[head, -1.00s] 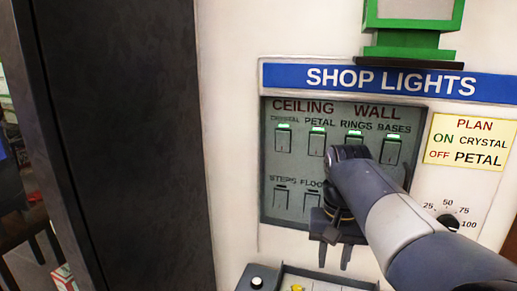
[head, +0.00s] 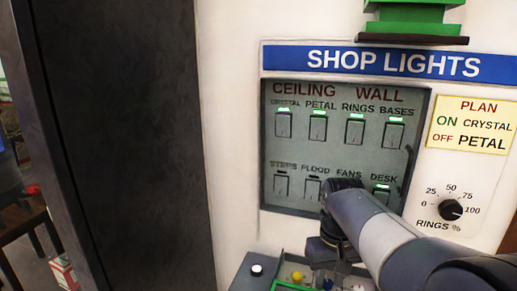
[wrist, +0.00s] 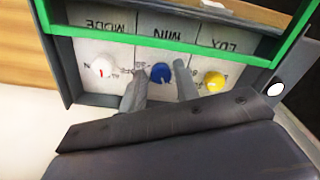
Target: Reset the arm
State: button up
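My arm reaches in from the lower right of the head view, with my gripper (head: 332,268) low in front of the wall, below the switch panel (head: 405,207). In the wrist view my gripper (wrist: 161,68) has its two fingers apart, with nothing held. A blue knob (wrist: 158,75) shows beyond and between the fingertips; I cannot tell whether they touch it. In the head view, my arm hides part of the panel's lower row.
Green lights show on the upper switches, including crystal (head: 283,125) and petal (head: 318,128), and on desk (head: 381,195). A rings dial (head: 450,210) is at right. A green-edged knob box (head: 255,284) lies below, with white (wrist: 103,66) and yellow (wrist: 214,80) knobs. A dark post (head: 125,150) stands left.

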jog(key=n+b, duration=0.2)
jog(key=n, duration=0.1)
jog(key=shift+d+f+n, duration=0.1)
jog(key=shift+f+n, duration=0.05)
jog(key=shift+n, duration=0.25)
jog(key=n+b, duration=0.3)
jog(key=n, duration=0.1)
jog(key=shift+n+b, duration=0.3)
jog(key=shift+b, duration=0.05)
notch_tip(320, 180, up, 11)
jog(key=p, duration=0.2)
jog(key=shift+p, duration=0.35)
jog(key=shift+w, duration=0.1)
